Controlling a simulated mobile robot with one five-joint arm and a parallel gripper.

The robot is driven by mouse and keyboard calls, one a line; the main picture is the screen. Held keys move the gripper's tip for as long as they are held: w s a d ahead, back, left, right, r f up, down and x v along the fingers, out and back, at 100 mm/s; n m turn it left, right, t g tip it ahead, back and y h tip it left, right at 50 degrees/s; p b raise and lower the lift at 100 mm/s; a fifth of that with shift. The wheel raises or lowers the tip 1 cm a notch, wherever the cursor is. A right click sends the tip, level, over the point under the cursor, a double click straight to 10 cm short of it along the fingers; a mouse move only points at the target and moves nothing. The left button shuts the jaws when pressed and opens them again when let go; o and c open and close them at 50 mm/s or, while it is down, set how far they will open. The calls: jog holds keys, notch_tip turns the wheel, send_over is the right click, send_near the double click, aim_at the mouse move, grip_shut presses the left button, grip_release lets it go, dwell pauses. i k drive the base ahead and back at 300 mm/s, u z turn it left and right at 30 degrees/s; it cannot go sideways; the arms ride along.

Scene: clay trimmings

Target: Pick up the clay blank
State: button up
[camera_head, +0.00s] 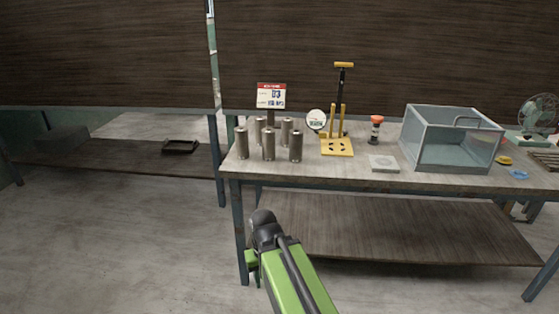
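No piece in the head view is clearly marked as the clay blank. A pale, flat, square slab (383,163) lies near the front edge of the table, between a yellow-based stand and a clear tank. Several upright grey-brown cylinders (269,146) stand together at the table's left end. I cannot tell which of these is the clay blank. My green and dark arm rises from the bottom of the view, in front of the table and below its top. The fingers of my gripper do not show, and nothing held is visible.
The table (345,180) also bears a sign (271,95), a yellow-based stand (337,146), a round white dial (316,120), a red-topped timer (376,129) and a clear tank (450,139). A dark tray (180,146) lies at left. Floor is clear at left.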

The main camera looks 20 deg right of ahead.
aim_at(296, 135)
jog(key=u, duration=0.1)
jog(key=k, duration=0.75)
jog(key=z, duration=0.3)
jog(key=i, duration=1.8)
jog(key=u, duration=0.65)
jog(key=i, duration=0.6)
jog(key=u, duration=0.5)
